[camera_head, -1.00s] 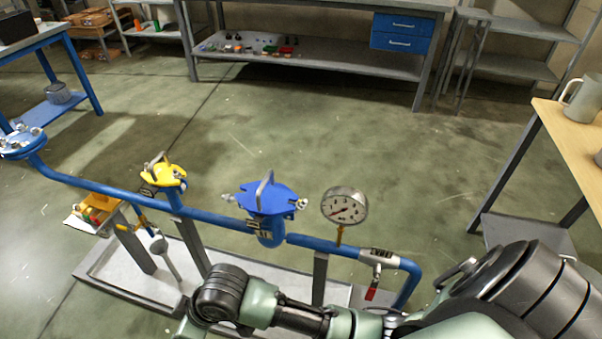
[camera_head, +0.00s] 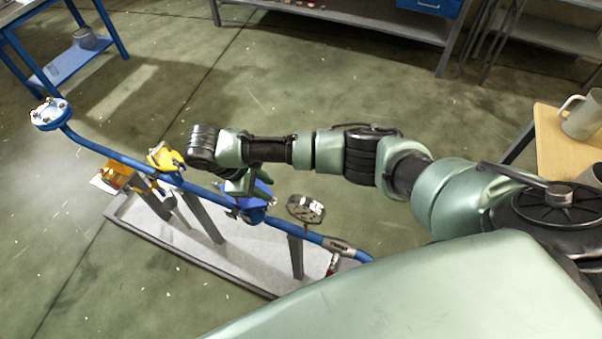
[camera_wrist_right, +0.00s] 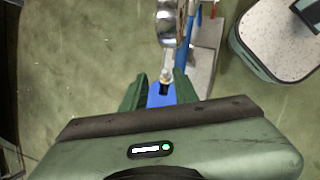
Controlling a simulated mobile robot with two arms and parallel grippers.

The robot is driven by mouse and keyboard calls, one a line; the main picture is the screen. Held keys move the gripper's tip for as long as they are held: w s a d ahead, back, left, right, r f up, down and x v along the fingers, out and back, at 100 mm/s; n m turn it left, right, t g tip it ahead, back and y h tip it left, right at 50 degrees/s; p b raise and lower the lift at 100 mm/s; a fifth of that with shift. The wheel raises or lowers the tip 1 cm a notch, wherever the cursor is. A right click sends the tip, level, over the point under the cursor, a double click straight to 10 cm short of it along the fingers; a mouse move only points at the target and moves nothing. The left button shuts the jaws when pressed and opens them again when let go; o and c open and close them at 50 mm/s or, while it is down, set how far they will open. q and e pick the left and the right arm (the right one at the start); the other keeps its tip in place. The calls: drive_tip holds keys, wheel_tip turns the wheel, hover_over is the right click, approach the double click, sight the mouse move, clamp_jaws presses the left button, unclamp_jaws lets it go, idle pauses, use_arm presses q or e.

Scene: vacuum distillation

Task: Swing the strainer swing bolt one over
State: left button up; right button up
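The blue strainer (camera_head: 262,190) sits on the blue pipe in the head view, with its lid partly hidden behind my right gripper (camera_head: 240,186). In the right wrist view my right gripper (camera_wrist_right: 160,88) is open, with its two green fingers apart. A swing bolt (camera_wrist_right: 165,80) with a light metal end and a brass-coloured part shows between the fingers, over the blue strainer lid (camera_wrist_right: 157,99). I cannot tell whether either finger touches it. My left gripper is not in view.
A yellow-topped fitting (camera_head: 165,157) is to the left, and a blue flange (camera_head: 49,113) is at the far left. A wooden table (camera_head: 555,150) with a jug is at the right.

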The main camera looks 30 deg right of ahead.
sight(275, 199)
drive_tip(key=x, duration=0.3)
drive_tip(key=a+p+x, duration=0.1)
drive_tip(key=x, duration=0.3)
drive_tip(key=shift+w+f, duration=0.1)
drive_tip(key=shift+f, duration=0.15)
drive_tip(key=shift+a, duration=0.3)
drive_tip(key=shift+c, duration=0.2)
drive_tip(key=shift+d, duration=0.1)
clamp_jaws()
